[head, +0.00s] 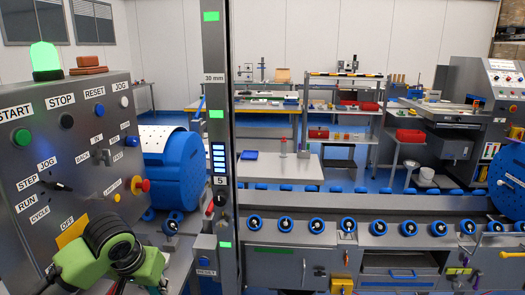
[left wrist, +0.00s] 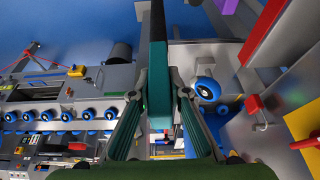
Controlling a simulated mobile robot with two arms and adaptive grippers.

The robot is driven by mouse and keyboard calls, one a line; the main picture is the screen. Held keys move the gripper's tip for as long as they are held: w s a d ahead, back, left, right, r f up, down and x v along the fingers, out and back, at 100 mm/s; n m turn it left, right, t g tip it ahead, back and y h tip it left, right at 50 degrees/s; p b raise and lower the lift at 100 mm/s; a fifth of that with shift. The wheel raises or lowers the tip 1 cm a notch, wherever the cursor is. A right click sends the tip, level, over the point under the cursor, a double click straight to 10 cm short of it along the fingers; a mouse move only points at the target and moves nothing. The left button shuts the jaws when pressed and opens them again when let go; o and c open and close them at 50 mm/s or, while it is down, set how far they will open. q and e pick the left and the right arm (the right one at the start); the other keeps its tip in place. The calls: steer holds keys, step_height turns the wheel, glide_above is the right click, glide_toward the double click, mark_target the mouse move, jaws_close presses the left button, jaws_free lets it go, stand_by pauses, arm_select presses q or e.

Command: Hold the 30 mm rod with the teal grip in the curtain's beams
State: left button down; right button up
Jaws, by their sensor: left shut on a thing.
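The rod with the teal grip (left wrist: 158,85) stands between the fingers of my left gripper (left wrist: 160,97) in the left wrist view. The gripper is shut on the teal grip. The rod's dark upper part runs to the top edge of that view, and its far end is not clear. In the head view my green and black left arm is at the lower left, and I cannot make out the rod there. The curtain's dark upright post (head: 216,120) carries a "30 mm" label, green squares and a lit blue display. My right gripper is not in view.
A grey control panel (head: 75,140) with buttons and a lit green lamp (head: 45,60) stands left of the post. A conveyor with blue rollers (head: 317,226) runs to the right. A blue drum (head: 180,175) sits behind the panel. Benches and shelves stand farther back.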

arm_select(q)
steer(key=s+d+r, duration=0.4)
steer(key=s+d, duration=0.2)
steer(key=s, duration=0.4)
steer(key=shift+s+d+r+n, duration=0.25)
steer(key=shift+s+n, duration=0.05)
steer(key=shift+s, duration=0.05)
